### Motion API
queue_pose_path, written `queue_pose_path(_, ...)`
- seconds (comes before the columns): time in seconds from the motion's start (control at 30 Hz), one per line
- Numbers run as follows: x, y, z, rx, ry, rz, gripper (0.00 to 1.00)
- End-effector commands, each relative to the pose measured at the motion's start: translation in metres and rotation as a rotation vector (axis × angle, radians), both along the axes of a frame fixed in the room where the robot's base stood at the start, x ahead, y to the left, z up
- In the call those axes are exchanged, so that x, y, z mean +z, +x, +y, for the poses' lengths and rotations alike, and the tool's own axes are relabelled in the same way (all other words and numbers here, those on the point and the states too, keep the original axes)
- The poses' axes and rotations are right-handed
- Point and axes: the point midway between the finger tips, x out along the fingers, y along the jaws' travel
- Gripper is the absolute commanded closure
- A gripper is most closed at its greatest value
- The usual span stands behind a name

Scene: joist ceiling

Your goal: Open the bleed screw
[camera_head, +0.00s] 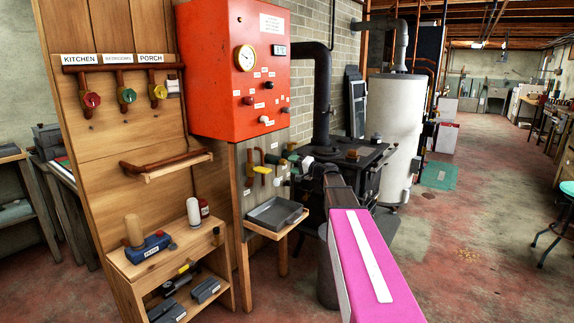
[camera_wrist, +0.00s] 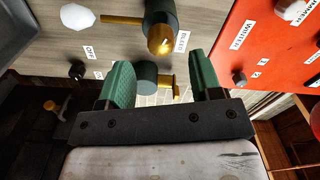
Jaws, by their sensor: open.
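In the wrist view, a round brass head (camera_wrist: 161,41) on a dark green body sits on the grey board, beside a small label (camera_wrist: 182,41) that seems to read BLEED. A brass bar (camera_wrist: 121,19) sticks out from the same body. My gripper (camera_wrist: 160,64) is open, with two green fingers apart. A second green cylinder (camera_wrist: 146,78) with a brass crossbar (camera_wrist: 175,86) appears between the fingers, with nothing visibly gripped. Whether the fingers touch it cannot be told. In the head view, my arm reaches toward the board, and the fittings near its tip are partly hidden.
A grey tray (camera_head: 275,213) sits on a wooden shelf below. Yellow-handled pipework (camera_head: 262,169) is left of my arm tip. A black stove (camera_head: 362,158) stands behind; open floor lies right.

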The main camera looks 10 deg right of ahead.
Motion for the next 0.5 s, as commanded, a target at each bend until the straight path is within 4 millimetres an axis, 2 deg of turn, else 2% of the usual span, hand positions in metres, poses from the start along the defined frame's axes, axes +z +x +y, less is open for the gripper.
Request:
queue_pose_path(0.03, 0.0, -0.009, -0.008, -0.002, 0.0, 0.0, 0.41)
queue_pose_path(0.2, 0.0, -0.026, -0.027, -0.002, 0.0, 0.0, 0.41)
queue_pose_path(0.5, 0.0, -0.036, -0.038, 0.0, 0.0, 0.0, 0.41)
